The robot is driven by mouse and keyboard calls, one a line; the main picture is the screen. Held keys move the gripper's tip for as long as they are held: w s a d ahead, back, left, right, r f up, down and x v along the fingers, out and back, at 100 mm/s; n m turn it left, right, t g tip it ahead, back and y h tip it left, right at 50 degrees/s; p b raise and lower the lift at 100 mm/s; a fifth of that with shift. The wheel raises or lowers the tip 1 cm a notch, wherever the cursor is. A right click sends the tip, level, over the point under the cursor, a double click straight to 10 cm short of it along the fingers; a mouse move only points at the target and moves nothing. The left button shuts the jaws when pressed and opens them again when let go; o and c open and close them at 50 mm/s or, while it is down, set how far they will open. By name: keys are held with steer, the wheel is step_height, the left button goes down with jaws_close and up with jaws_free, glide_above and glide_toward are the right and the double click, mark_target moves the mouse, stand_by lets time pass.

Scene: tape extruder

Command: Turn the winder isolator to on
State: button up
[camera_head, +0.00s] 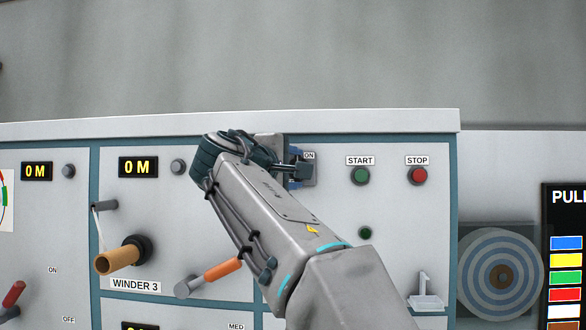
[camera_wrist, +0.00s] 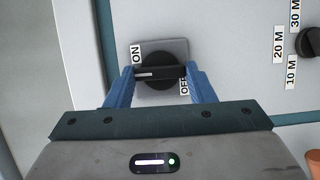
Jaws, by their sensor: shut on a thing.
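The winder isolator (camera_wrist: 165,84) is a black rotary knob on a grey square plate, centred in the wrist view. Its bar handle lies level across that picture, with a white mark on its left half. The ON label (camera_wrist: 137,55) is at the upper left of the knob and the OFF label (camera_wrist: 184,86) at its right, beside a finger. My gripper (camera_wrist: 160,73) has its blue fingers at the two ends of the handle and is shut on it. In the head view my gripper (camera_head: 296,171) hides most of the isolator; the ON label (camera_head: 309,156) shows above it.
Right of the isolator are a green START button (camera_head: 360,176) and a red STOP button (camera_head: 418,175). An orange-handled lever (camera_head: 222,270) lies close left of my arm. A black dial (camera_wrist: 311,42) shows in the wrist view.

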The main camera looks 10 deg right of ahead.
steer(key=o, duration=1)
steer(key=b+v, duration=0.2)
steer(key=v, duration=1.1)
steer(key=shift+s+a, duration=0.2)
steer(key=shift+s, duration=0.2)
